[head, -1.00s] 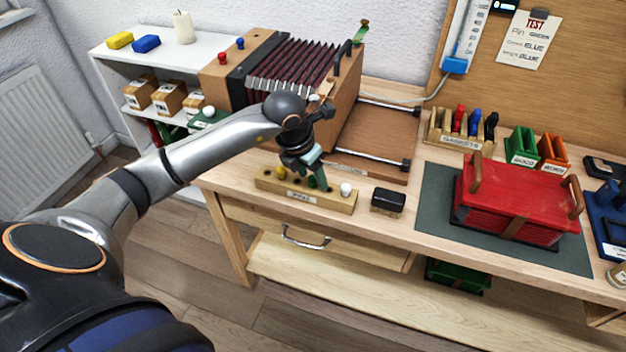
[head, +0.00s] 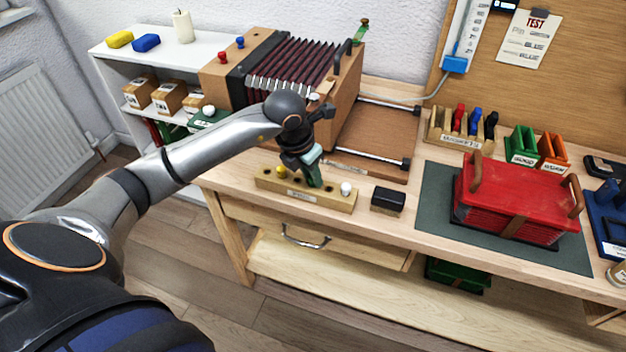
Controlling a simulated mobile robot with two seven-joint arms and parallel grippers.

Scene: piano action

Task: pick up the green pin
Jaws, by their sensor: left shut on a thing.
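The wooden pin rack (head: 333,202) lies on the workbench near its front edge, with a label on its front. A yellow pin (head: 281,172) stands at its left part and a white-headed pin (head: 346,188) at its right end. My left gripper (head: 313,176) points down over the middle of the rack, shut on the green pin. The pin is mostly hidden between the fingers, and I cannot tell whether it is still seated in its hole. My right gripper is not in view.
A black box (head: 388,201) sits just right of the rack. The wooden accordion-like case (head: 345,100) stands behind my left gripper. A red bellows block (head: 510,205) lies on a dark mat (head: 435,205) to the right. A drawer (head: 310,238) is below the rack.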

